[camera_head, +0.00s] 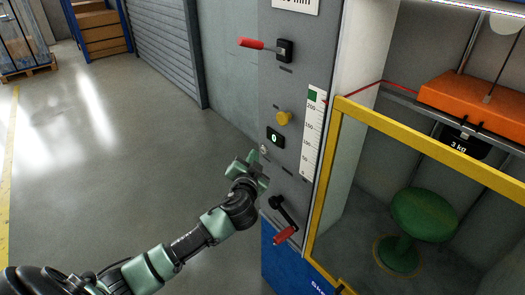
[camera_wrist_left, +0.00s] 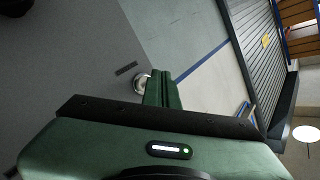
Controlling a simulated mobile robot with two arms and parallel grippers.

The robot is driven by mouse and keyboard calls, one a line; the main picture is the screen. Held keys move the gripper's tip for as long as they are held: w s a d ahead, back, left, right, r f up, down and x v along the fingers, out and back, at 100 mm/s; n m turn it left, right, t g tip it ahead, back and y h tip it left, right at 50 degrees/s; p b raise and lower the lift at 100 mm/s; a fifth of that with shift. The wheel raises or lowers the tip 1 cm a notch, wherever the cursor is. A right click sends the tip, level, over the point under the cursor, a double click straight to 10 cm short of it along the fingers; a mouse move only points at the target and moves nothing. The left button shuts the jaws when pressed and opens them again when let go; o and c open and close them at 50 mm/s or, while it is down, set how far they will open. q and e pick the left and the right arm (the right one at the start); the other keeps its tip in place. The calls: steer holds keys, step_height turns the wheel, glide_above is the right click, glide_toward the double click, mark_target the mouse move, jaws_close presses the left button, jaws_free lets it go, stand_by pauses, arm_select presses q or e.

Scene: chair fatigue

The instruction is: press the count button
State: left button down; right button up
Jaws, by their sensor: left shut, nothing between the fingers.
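The grey control panel (camera_head: 269,80) stands in the middle of the head view. A small dark counter display (camera_head: 275,138) on it shows a lit digit that looks like 0. Just below and left of the display is a small round silver button (camera_head: 263,150). It also shows in the left wrist view (camera_wrist_left: 139,84), partly hidden by my fingers. My left gripper (camera_head: 252,157) is shut and empty, with its tips close to this button. I cannot tell whether they touch it. My right gripper is not in view.
A yellow knob (camera_head: 283,118) and an upper red-handled lever (camera_head: 252,44) are above the button. A lower red-handled lever (camera_head: 285,234) is below my gripper. The floor left is clear.

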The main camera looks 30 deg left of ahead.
arm_select(q)
steer(key=shift+s+a+p, duration=0.15)
steer(key=shift+s+a, duration=0.2)
steer(key=shift+s, duration=0.4)
steer(key=shift+s+a+p, duration=0.1)
steer(key=shift+s+a, duration=0.2)
steer(key=shift+s, duration=0.5)
steer(key=shift+s+a+p, duration=0.15)
steer(key=shift+s+a, duration=0.2)
steer(key=shift+s, duration=0.4)
